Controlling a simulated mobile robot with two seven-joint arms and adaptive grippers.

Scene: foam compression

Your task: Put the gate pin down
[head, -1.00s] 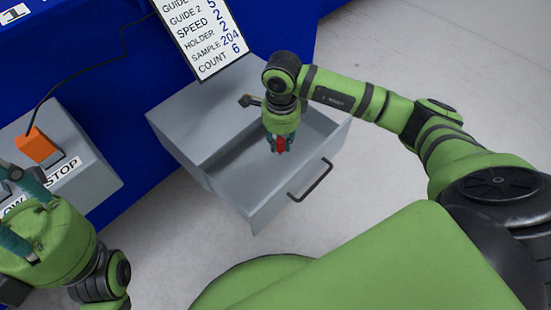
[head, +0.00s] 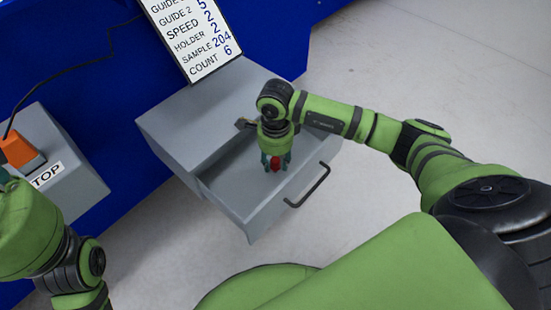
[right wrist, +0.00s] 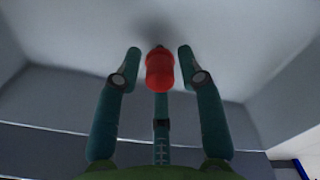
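The red gate pin (right wrist: 160,70) is among the teal fingers of my right gripper (right wrist: 158,58) in the right wrist view. The two side fingers stand apart with gaps beside the pin, so the gripper looks open. The third finger is behind the pin, its tip hidden. In the head view my right gripper (head: 275,164) points down inside the open grey drawer (head: 238,192), and the pin (head: 275,163) shows red between its fingers. My left gripper (head: 6,176) is cut off at the left edge.
The drawer's dark handle (head: 309,186) is on its front. A grey box with an orange switch (head: 18,150) and a STOP label stands left, against the blue machine (head: 75,70). A white sign (head: 192,35) lists settings. The pale floor to the right is clear.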

